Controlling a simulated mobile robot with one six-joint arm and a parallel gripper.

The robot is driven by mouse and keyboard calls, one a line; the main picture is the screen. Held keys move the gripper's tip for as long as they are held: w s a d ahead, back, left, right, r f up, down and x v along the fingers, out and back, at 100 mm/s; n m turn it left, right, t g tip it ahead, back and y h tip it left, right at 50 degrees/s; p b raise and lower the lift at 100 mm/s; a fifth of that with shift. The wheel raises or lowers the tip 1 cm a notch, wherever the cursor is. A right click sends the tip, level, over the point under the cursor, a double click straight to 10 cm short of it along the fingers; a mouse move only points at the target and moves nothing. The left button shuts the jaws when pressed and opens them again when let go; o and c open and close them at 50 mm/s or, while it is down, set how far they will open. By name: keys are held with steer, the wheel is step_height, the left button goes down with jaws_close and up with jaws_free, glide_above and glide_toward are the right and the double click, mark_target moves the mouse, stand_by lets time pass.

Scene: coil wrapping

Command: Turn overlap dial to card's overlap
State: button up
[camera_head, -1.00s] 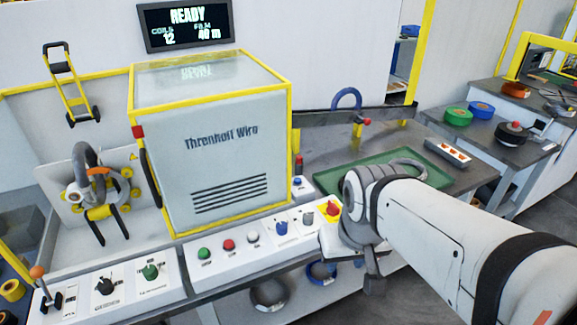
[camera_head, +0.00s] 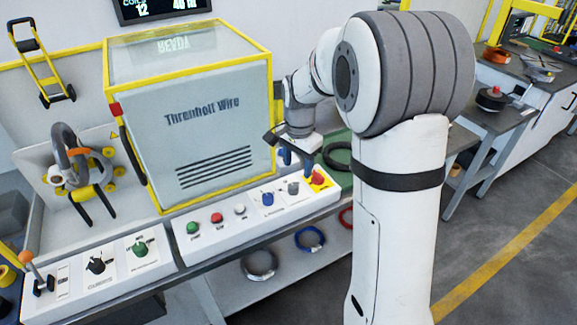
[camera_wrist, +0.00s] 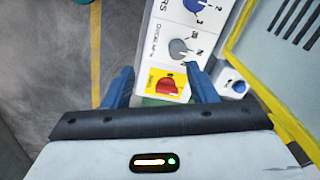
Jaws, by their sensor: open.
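The grey overlap dial (camera_head: 293,187) is on the white front panel, between a blue dial (camera_head: 267,198) and a red button on a yellow plate (camera_head: 319,179). In the wrist view the overlap dial (camera_wrist: 178,48) has printed marks beside it, too small to read surely. My gripper (camera_head: 297,162) is open and empty, pointing down above the panel's right end. In the wrist view its blue fingers (camera_wrist: 162,86) stand apart on either side of the red button, with the dial just beyond the fingertips. I cannot make out a card.
The yellow-framed wrapping machine (camera_head: 210,130) rises right behind the panel. Green, red and white buttons (camera_head: 217,217) line the panel's left part. A small box with a blue knob (camera_wrist: 238,86) sits close beside the right finger. Coils (camera_head: 308,238) lie on the shelf below.

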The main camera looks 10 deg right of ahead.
steer(key=m, duration=0.2)
glide_above(293, 185)
step_height(293, 185, down, 4)
steer(key=shift+s, duration=0.15)
steer(key=shift+f, duration=0.3)
step_height(293, 185, down, 8)
steer(key=shift+r+p, duration=0.25)
steer(key=shift+p, duration=0.1)
steer(key=shift+c, duration=0.4)
steer(key=shift+r, duration=0.1)
steer(key=c, duration=0.9)
